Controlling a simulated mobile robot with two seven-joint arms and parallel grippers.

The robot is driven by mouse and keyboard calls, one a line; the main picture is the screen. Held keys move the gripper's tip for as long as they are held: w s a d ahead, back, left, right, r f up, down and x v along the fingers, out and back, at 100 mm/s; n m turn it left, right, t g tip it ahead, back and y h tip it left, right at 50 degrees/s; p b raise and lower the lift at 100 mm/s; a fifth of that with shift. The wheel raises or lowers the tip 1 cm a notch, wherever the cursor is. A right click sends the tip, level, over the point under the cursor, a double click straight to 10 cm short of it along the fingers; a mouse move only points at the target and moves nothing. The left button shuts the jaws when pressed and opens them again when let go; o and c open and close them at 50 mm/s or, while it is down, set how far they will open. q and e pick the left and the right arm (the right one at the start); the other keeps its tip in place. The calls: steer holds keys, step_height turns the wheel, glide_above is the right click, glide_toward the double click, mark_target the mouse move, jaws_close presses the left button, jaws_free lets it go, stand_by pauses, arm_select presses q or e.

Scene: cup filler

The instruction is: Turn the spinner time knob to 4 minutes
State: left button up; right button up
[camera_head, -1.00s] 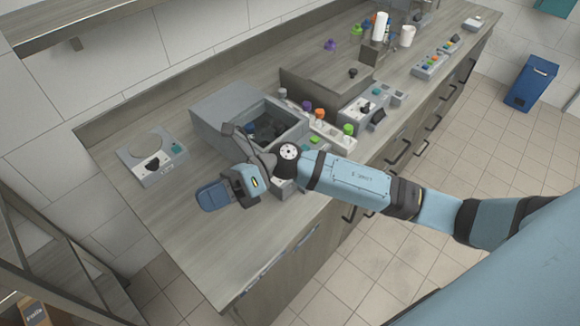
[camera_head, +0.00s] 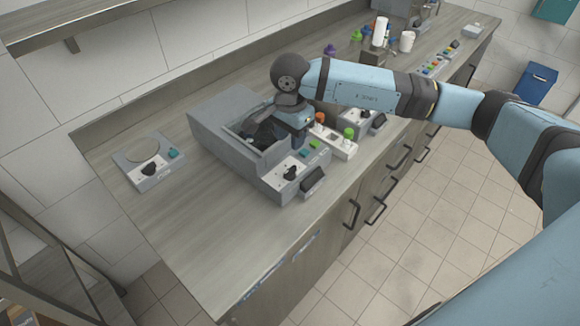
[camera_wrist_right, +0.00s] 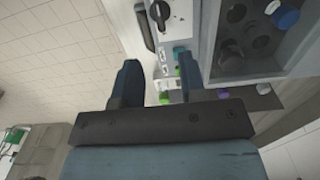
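The spinner (camera_head: 228,110) is a grey box with an open top on the counter; it also shows in the wrist view (camera_wrist_right: 245,62). A black knob (camera_head: 290,173) sits on its white front panel, beside green buttons (camera_head: 309,148) and a dark display (camera_head: 312,180). The knob (camera_wrist_right: 158,13) shows at the top of the wrist view. I cannot read its setting. My right gripper (camera_head: 298,140) is above the spinner's panel side, pointing down, apart from the knob. In the wrist view its two dark fingers (camera_wrist_right: 158,82) stand apart with nothing between them. My left gripper is not in view.
A device with a round plate and black knob (camera_head: 148,168) stands left of the spinner. A rack with coloured caps (camera_head: 342,144) and another panel device (camera_head: 360,116) stand right of it. The counter front left (camera_head: 205,235) is clear.

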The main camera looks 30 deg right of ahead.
mark_target(290, 169)
step_height(290, 169, down, 11)
steer(key=shift+f+p, duration=0.1)
steer(key=shift+p, duration=0.55)
jaws_close()
